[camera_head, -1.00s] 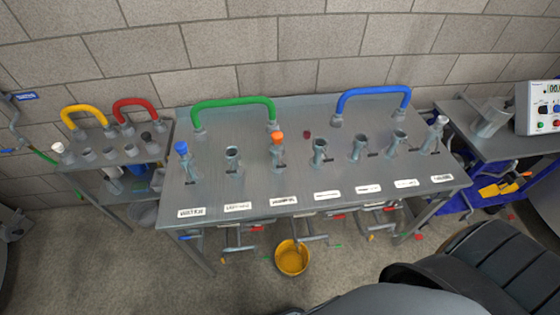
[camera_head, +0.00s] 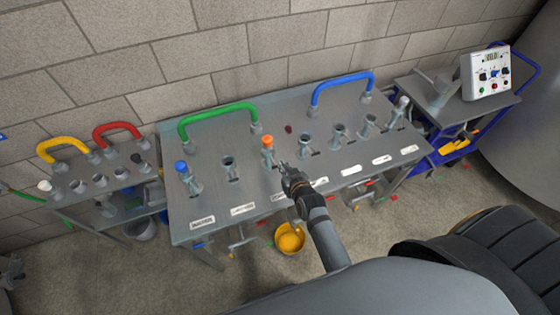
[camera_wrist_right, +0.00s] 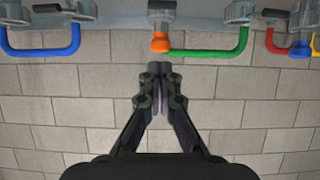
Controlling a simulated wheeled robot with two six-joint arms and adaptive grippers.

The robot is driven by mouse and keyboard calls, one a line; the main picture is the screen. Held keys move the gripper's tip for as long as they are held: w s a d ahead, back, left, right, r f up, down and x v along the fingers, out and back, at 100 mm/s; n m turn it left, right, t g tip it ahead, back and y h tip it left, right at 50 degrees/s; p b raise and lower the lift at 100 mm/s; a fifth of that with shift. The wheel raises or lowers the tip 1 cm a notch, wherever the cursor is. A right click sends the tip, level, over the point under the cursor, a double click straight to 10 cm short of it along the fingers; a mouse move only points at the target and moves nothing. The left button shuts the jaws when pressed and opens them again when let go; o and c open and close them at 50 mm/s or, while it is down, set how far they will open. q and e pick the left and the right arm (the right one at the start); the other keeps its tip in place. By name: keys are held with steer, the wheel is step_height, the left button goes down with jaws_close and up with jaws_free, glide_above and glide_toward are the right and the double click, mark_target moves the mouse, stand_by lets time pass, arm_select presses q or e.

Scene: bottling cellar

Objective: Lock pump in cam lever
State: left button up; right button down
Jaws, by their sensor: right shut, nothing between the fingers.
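The grey bench (camera_head: 300,183) carries a row of upright metal ports above white labels. Which port is the pump in one I cannot tell, as the labels are too small to read surely. One port has an orange cap (camera_head: 267,141). My right gripper (camera_head: 283,166) is shut and empty just in front and right of that capped port, apart from it, and covers part of a label. In the right wrist view the shut fingers (camera_wrist_right: 160,75) point at the orange cap (camera_wrist_right: 160,42).
A green hose (camera_head: 217,112) and a blue hose (camera_head: 342,82) arch along the bench's back. A blue-capped port (camera_head: 182,167) stands at left. A yellow bucket (camera_head: 290,240) is on the floor under the front edge. Side carts stand at both ends.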

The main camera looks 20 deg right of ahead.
mark_target(276, 165)
steer(key=b+x, duration=0.3)
steer(key=x, duration=0.2)
steer(key=f+b+x, duration=0.1)
steer(key=b+x, duration=0.3)
steer(key=x, duration=0.1)
steer(key=shift+w+a+f, duration=0.1)
steer(key=shift+f, duration=0.05)
steer(key=shift+s+f, duration=0.7)
steer(key=shift+s, duration=0.3)
arm_select(q)
step_height(276, 165, down, 8)
steer(key=shift+s+a+b, duration=0.15)
steer(key=shift+s+b, duration=0.05)
steer(key=shift+b, duration=0.2)
arm_select(e)
steer(key=shift+s+f, duration=0.2)
steer(key=shift+s, duration=0.35)
